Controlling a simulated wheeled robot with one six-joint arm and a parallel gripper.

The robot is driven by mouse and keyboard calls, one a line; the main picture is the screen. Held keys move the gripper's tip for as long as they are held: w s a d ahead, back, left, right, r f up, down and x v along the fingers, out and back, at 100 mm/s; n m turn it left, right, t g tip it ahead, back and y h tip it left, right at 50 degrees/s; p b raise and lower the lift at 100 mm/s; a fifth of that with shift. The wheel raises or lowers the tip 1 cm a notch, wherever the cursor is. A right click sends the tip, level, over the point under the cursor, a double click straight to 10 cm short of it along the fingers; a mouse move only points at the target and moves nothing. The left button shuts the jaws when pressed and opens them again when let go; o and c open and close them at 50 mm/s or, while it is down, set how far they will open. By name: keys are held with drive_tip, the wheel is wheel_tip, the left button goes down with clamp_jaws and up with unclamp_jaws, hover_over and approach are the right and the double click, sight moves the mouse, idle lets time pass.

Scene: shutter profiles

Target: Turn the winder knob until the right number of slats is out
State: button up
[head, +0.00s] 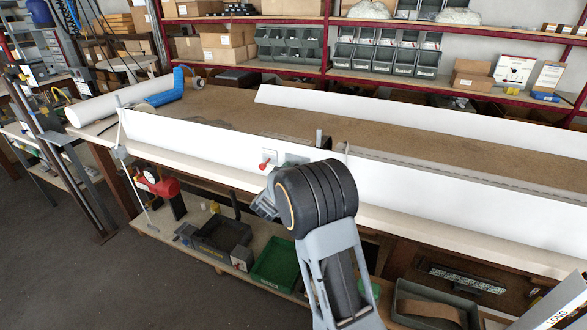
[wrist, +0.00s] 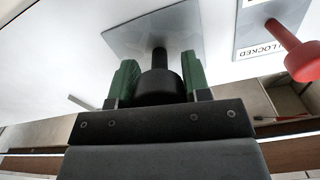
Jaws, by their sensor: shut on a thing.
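In the wrist view the black winder knob (wrist: 159,86) sits between the green-padded fingers of my gripper (wrist: 158,72). My gripper is shut on it. The knob's dark shaft runs to a grey plate (wrist: 185,32) on a white panel. A red lever knob (wrist: 305,62) stands to the right, beside a label that reads "LOCKED", partly hidden. In the head view the red lever (head: 265,164) shows on the long white panel (head: 200,139); my wrist hides the winder knob and my fingers. I cannot tell how many slats are out.
Another long white panel (head: 400,115) stands at the back of the bench. A white roll (head: 105,107) and a blue tool (head: 175,88) lie at the left. Below the bench are a green tray (head: 273,262) and dark bins. Red shelving (head: 380,80) holds boxes behind.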

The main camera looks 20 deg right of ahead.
drive_tip(key=shift+n, duration=0.4)
drive_tip(key=o, duration=0.9)
drive_tip(key=v, duration=1.4)
drive_tip(key=shift+w+b, duration=0.1)
drive_tip(key=shift+b, duration=0.2)
